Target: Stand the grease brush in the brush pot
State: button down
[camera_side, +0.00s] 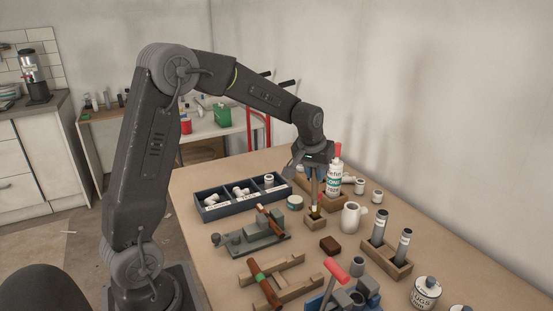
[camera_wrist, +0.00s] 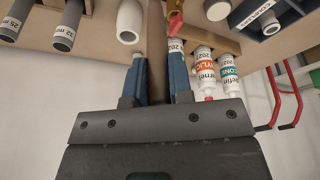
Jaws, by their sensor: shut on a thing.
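My gripper (camera_side: 318,186) points down over the back middle of the bench. In the wrist view its two blue fingers (camera_wrist: 158,82) are shut on a long brown shaft (camera_wrist: 157,42), which I take to be the grease brush handle. The shaft runs out of the top of that view, so its lower end is hidden there.
A bottle with a red cap (camera_side: 334,178) stands close behind the gripper. A dark blue divided tray (camera_side: 225,211) is at left, with a round tin (camera_side: 295,202) beside it.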

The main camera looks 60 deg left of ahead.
jog(key=w+d+f+m, duration=0.1)
jog(key=w+d, duration=0.1)
jog(key=d, duration=0.6)
jog(key=w+d+f+m, duration=0.1)
jog(key=w+d, duration=0.1)
jog(key=d, duration=0.7)
notch_tip(320, 180, down, 7)
jog(key=shift+a, duration=0.15)
jog(key=shift+f, duration=1.1)
dwell(0.4)
jog(key=c, duration=0.9)
grip_release()
jog(key=shift+c, duration=0.2)
jog(key=v, duration=1.3)
jog(key=s+a+r+m+t+h, duration=0.1)
jog(key=s+r, duration=0.3)
jog(key=s, duration=0.3)
jog(key=s+a+r+m, duration=0.1)
jog(key=s+a+r, duration=0.1)
jog(key=s+r, duration=0.3)
jog(key=s+f+m+t, duration=0.1)
jog(key=s+f+m, duration=0.1)
jog(key=s, duration=1.2)
jog(key=shift+h, duration=0.3)
